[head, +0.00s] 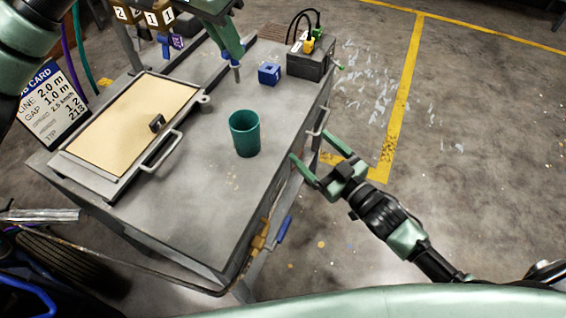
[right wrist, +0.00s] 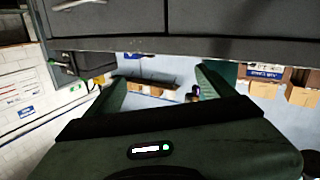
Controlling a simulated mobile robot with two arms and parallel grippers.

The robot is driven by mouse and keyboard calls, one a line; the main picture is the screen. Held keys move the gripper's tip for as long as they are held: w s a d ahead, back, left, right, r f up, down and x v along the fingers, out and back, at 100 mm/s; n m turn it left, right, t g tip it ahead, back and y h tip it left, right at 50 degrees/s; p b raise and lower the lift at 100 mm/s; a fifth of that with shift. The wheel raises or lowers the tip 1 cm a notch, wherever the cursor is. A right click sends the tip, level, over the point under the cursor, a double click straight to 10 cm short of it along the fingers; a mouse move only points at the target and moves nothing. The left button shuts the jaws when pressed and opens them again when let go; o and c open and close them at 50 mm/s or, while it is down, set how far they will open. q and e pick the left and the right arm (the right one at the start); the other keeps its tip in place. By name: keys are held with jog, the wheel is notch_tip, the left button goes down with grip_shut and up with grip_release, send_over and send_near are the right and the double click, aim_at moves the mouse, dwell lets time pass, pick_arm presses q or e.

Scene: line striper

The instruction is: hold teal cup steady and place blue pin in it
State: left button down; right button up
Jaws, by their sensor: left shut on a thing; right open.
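The teal cup (head: 245,135) stands upright and open on the grey cart top, right of its middle, with nothing touching it. My left gripper (head: 232,54) is above the far part of the cart, beyond the cup. It is shut on a slim blue piece with a grey lower end, which looks like the blue pin (head: 238,72). The fingers hide most of it. My right gripper (head: 309,148) is open and empty beside the cart's right edge, right of the cup and apart from it. Its fingers also show empty in the right wrist view (right wrist: 161,88).
A blue block (head: 269,74) and a dark box (head: 311,63) with cables stand at the far right. A tan-topped tray (head: 100,179) with a handle fills the left side. A metal handle (head: 319,122) projects from the cart's right side. Bare cart top surrounds the cup.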

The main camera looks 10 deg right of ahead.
aim_at(255, 143)
jog(key=s+a+r+g+y, duration=0.1)
jog(key=s+a+r+y, duration=0.25)
jog(key=a, duration=0.55)
jog(key=shift+n+h, duration=0.3)
jog(key=shift+h, duration=0.05)
jog(key=x, duration=0.7)
jog(key=f+x, duration=0.1)
jog(key=x, duration=0.2)
jog(key=shift+w+a, duration=0.25)
jog(key=shift+a, duration=0.15)
jog(key=c, duration=1.4)
pick_arm(q)
notch_tip(255, 143, down, 13)
pick_arm(e)
jog(key=shift+c, duration=0.3)
pick_arm(q)
jog(key=c, duration=1.3)
grip_release()
jog(key=shift+c, duration=0.2)
